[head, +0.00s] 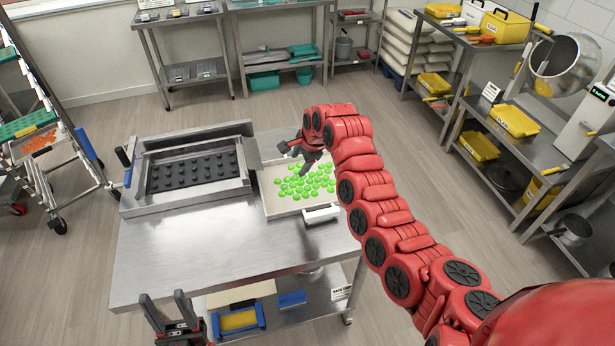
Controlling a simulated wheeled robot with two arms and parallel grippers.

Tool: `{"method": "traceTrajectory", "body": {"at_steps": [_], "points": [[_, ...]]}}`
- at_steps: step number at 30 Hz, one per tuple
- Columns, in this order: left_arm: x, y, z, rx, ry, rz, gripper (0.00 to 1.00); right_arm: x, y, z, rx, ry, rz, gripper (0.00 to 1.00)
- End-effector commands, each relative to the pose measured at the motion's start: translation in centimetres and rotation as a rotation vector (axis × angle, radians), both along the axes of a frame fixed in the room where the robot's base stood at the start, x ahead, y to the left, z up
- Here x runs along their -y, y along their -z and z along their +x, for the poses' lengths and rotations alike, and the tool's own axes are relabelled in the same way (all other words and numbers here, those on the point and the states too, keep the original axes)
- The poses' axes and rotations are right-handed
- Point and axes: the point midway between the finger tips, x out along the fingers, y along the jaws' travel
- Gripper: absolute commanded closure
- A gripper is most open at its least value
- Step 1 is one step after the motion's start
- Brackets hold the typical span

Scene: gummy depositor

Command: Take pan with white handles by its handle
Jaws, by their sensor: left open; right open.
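The pan with white handles (266,203) is a shallow light tray holding many green gummies. It sits on the right part of the steel table, beside the depositor. One white handle (321,214) shows on its front edge. Any handle on its far side is hidden or unclear. My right gripper (297,160) is open, over the pan's back left part, away from the front handle. I cannot tell whether it touches the gummies. My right arm covers the pan's right side. My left gripper (163,298) is open and empty, low in front of the table's front edge.
The depositor (193,172), with a dark studded mould, fills the table's back left. The front of the steel table (200,240) is bare. A blue and yellow box (238,320) stands on its lower shelf. A tray rack (62,140) stands left, shelves (512,145) right.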

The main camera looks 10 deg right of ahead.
Motion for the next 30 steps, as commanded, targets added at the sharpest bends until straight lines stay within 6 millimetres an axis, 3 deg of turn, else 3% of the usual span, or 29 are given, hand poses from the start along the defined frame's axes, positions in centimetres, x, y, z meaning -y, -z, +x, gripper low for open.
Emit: {"method": "traceTrajectory", "body": {"at_steps": [1,3,6,9,14,19,30], "points": [[0.0,-0.5,0.0,0.0,0.0,0.0,0.5,0.9,-1.3,-1.8,-0.088,0.021,-0.029,0.38],[0.0,-0.7,0.0,0.0,0.0,0.0,0.5,2.0,-1.9,-4.7,-0.217,0.058,-0.07,0.38],[0.0,-0.8,0.0,0.0,0.0,0.0,0.5,3.2,-2.9,-7.6,-0.335,0.105,-0.122,0.38],[0.0,-0.9,0.0,0.0,0.0,0.0,0.5,3.8,-3.2,-9.1,-0.396,0.131,-0.148,0.38],[0.0,-1.0,0.0,0.0,0.0,0.0,0.5,3.7,-1.6,-9.6,-0.416,0.136,-0.152,0.38],[0.0,-1.0,0.0,0.0,0.0,0.0,0.5,3.6,1.9,-9.6,-0.417,0.135,-0.151,0.38],[0.0,1.4,0.0,0.0,0.0,0.0,0.5,3.9,8.1,-9.4,-0.408,0.137,-0.156,0.38]]}}
